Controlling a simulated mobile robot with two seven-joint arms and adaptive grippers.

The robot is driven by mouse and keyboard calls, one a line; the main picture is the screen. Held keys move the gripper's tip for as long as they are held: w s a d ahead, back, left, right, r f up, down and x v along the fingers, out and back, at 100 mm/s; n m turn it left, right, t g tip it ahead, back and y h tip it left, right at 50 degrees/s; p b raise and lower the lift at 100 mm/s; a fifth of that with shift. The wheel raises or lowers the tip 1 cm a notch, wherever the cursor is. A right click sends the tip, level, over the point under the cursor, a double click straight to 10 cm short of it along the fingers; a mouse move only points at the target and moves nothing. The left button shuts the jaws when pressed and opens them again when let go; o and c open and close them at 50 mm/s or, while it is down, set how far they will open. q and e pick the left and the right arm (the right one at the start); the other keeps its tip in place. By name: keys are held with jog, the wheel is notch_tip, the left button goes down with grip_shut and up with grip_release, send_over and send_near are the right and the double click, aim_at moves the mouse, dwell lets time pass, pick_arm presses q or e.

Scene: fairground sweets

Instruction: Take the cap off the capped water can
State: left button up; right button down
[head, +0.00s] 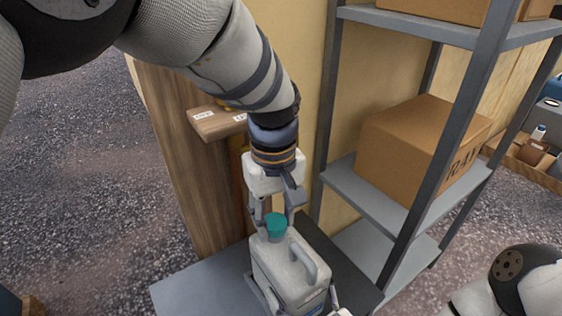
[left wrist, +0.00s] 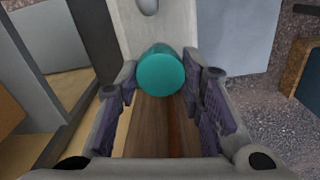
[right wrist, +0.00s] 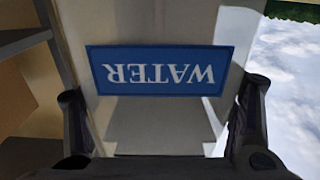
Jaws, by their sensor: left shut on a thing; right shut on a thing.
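The water can (head: 290,270) is a pale grey jug with a handle on top, upright on a grey surface. Its teal cap (head: 276,227) is at the top left corner of the can. My left gripper (head: 274,214) comes down from above and is shut on the cap; the cap also shows between its fingertips in the left wrist view (left wrist: 160,74). I cannot tell whether the cap is still seated. My right gripper (head: 300,306) is shut on the can's lower body, with fingers on both sides. The right wrist view shows the can's blue WATER label (right wrist: 160,70) upside down.
A grey metal shelf (head: 375,190) with a cardboard box (head: 420,145) stands to the right of the can. Gravel ground (head: 90,200) lies open at left.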

aim_at(275, 221)
pick_arm(q)
jog(key=shift+r, duration=0.6)
notch_tip(275, 221, up, 4)
pick_arm(e)
grip_release()
dwell(0.4)
